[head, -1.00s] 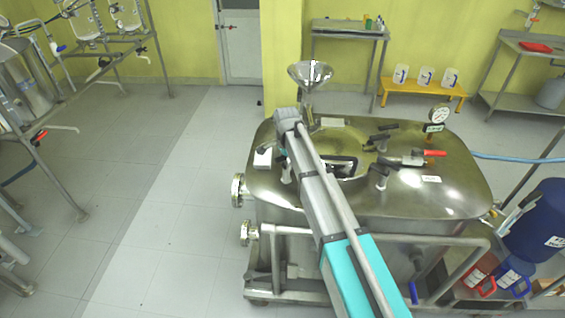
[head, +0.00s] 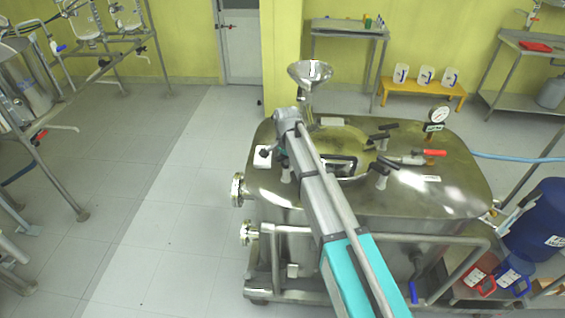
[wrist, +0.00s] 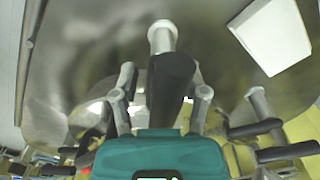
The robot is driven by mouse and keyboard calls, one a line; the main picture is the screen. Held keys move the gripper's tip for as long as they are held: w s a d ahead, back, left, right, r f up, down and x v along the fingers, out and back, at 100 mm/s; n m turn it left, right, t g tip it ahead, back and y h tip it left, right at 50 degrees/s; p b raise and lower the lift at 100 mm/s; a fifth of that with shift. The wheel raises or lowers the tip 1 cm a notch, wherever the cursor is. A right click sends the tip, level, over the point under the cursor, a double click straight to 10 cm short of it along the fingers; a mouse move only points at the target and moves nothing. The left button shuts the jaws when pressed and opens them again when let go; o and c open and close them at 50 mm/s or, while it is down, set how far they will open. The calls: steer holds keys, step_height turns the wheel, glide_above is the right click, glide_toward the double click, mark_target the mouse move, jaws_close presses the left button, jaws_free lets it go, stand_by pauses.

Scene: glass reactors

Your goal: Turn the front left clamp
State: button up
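The steel reactor vessel (head: 440,195) stands in the middle of the head view with several black-handled clamps on its lid. The front left clamp is mostly behind my arm in the head view. In the wrist view a clamp with a thick black handle (wrist: 172,85) and a pale rounded end (wrist: 162,36) lies straight ahead. My gripper (wrist: 160,97) is open, with one finger on each side of this handle. I cannot tell whether the fingers touch it. In the head view my gripper is low over the lid's left side, largely hidden by the arm.
Other clamps (head: 384,165) stand around the lid's round hatch. A white box (head: 262,157) sits on the lid's left edge, close to my gripper. A funnel (head: 309,74) and a pressure gauge (head: 438,114) rise from the vessel.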

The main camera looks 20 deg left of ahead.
steer(key=shift+s, duration=0.1)
step_height(320, 180, up, 16)
steer(key=p, duration=1.6)
stand_by(1.1)
stand_by(0.7)
steer(key=s+d+f+n+b, duration=0.2)
steer(key=s+d, duration=0.1)
steer(key=d, duration=0.9)
steer(key=s+d+f+n+b, duration=0.1)
steer(key=s+d, duration=0.1)
steer(key=d, duration=1)
steer(key=s+d+f+n+b, duration=0.1)
steer(key=s+d, duration=0.5)
steer(key=d, duration=0.3)
steer(key=s+d+f+n+b, duration=0.1)
steer(key=s+d+n, duration=0.1)
steer(key=s+d, duration=0.3)
steer(key=d, duration=0.4)
steer(key=shift+s+f+b, duration=0.35)
